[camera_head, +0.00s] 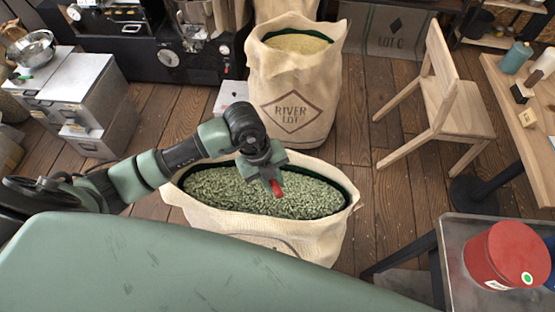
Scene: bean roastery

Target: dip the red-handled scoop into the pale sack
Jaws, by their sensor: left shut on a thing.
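My left gripper (268,178) is shut on a red handle (277,189), of which a short piece shows at its fingertips. The scoop's bowl does not show; I cannot tell whether it is hidden behind the gripper or in the beans. The gripper is over the mouth of the near pale sack (300,238), which is open, lined in dark green and full of greenish beans (225,192). I cannot tell whether the scoop touches the beans. My right gripper is out of view.
A second cream sack (292,88) marked RIVER LOT, with paler contents, stands just behind. A wooden chair (445,95) is at the right. A red tin (503,255) stands on a grey table (455,232) at the lower right. Metal cabinets (85,95) stand at the left.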

